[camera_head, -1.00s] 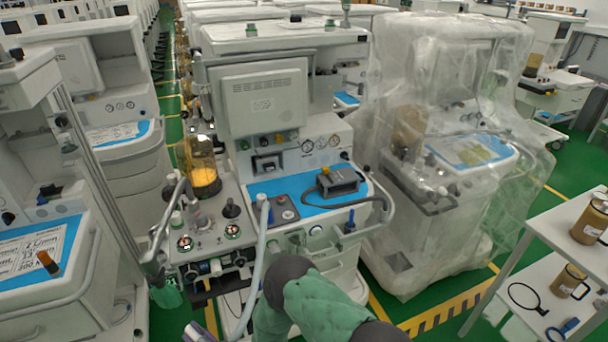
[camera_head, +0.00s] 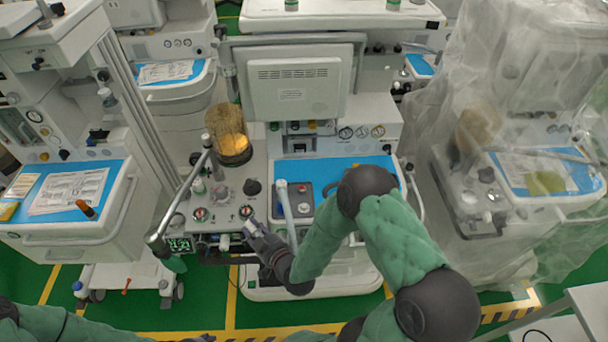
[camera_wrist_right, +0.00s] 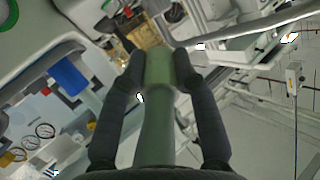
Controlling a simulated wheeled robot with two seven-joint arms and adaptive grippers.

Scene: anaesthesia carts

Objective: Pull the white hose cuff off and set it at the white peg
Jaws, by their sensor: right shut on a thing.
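My right gripper (camera_head: 258,238) is in front of the middle cart's left panel. In the right wrist view its two dark fingers (camera_wrist_right: 158,65) are shut on a hose cuff (camera_wrist_right: 158,72), which looks pale green there. The narrower hose (camera_wrist_right: 155,130) runs from it towards my palm. In the head view the held cuff is small and mostly hidden by the fingers.
A pale upright hose (camera_head: 288,215) stands just right of my right gripper. An amber canister (camera_head: 232,135) and a metal rail arm (camera_head: 180,205) are left of the screen. A plastic-covered cart (camera_head: 520,150) is at right.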

